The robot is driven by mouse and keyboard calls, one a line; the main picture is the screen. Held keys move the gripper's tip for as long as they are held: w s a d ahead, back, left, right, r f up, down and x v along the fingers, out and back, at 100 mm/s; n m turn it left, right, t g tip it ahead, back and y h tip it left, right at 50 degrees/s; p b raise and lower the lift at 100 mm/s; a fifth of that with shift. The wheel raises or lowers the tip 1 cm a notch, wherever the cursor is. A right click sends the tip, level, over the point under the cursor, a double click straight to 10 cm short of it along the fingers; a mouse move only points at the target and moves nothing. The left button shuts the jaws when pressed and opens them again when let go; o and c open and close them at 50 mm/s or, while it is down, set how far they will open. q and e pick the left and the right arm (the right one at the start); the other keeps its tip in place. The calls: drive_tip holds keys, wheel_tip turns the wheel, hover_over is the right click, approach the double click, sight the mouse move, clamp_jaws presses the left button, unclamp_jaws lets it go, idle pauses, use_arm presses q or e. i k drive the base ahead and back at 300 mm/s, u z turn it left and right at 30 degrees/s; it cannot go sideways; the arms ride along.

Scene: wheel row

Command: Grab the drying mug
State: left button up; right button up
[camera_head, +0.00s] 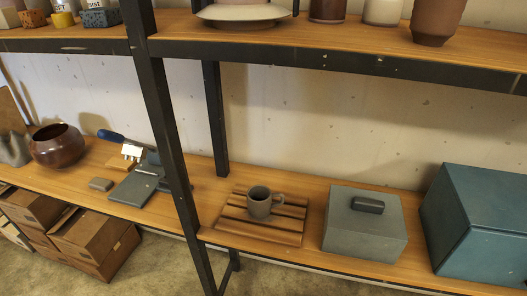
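A grey mug (259,203) stands upright on a slatted wooden drying rack (232,229) on the lower shelf, a little below the picture's middle. Its handle points to the right. The rack lies close to the dark shelf post on its left. Neither of my grippers shows in the head view. Nothing touches the mug except the rack under it.
A grey lidded box (357,240) stands right of the rack, with a large blue-green box (480,225) beyond it. A dark metal post (168,130) rises left of the mug. A brown pot (57,146) stands at left.

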sight(259, 197)
drive_tip(key=u, duration=2.3)
drive_tip(key=i, duration=1.6)
drive_tip(key=z, duration=3)
